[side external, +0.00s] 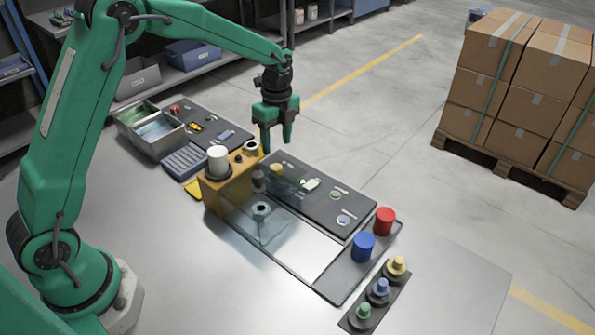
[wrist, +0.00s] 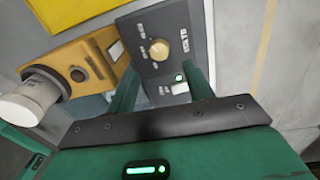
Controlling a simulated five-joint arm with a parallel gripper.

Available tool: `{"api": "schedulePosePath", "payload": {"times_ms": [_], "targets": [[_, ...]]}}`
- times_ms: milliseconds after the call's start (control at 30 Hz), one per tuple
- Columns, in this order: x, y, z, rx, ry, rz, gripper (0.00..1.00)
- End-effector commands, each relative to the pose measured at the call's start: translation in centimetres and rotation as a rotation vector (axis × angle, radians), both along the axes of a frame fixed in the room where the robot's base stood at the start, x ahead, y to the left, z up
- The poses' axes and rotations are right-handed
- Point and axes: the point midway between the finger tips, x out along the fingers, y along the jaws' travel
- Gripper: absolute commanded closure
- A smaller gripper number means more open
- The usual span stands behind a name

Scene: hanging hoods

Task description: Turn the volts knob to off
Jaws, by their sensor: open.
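A pale yellow round knob (wrist: 159,50) sits on a dark panel (wrist: 203,42), with small labels around it too blurred to read. I cannot tell which label it points to. In the side view the yellow knob (side external: 277,169) is at the far left end of the long dark panel (side external: 315,207). My gripper (side external: 276,143) points down above that end, open and empty, apart from the knob. In the wrist view my two green fingers (wrist: 165,78) are spread, with the knob just beyond their tips.
A yellow-brown box (side external: 226,184) with a white cylinder (side external: 218,161) stands left of the panel. A clear hood (side external: 262,218) is in front. Red (side external: 384,221) and blue (side external: 363,246) cylinders stand to the right. A small white switch (wrist: 180,88) is near the knob.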

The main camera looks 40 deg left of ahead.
Motion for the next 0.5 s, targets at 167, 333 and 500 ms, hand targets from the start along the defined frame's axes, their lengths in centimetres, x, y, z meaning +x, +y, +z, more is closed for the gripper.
{"api": "schedulePosePath", "payload": {"times_ms": [167, 333, 500], "targets": [[-0.1, 0.0, -0.9, 0.000, 0.002, 0.000, 0.48], [-0.2, 0.0, -2.6, 0.000, 0.003, 0.000, 0.48], [-0.3, 0.0, -4.7, 0.000, 0.003, 0.000, 0.48]]}}
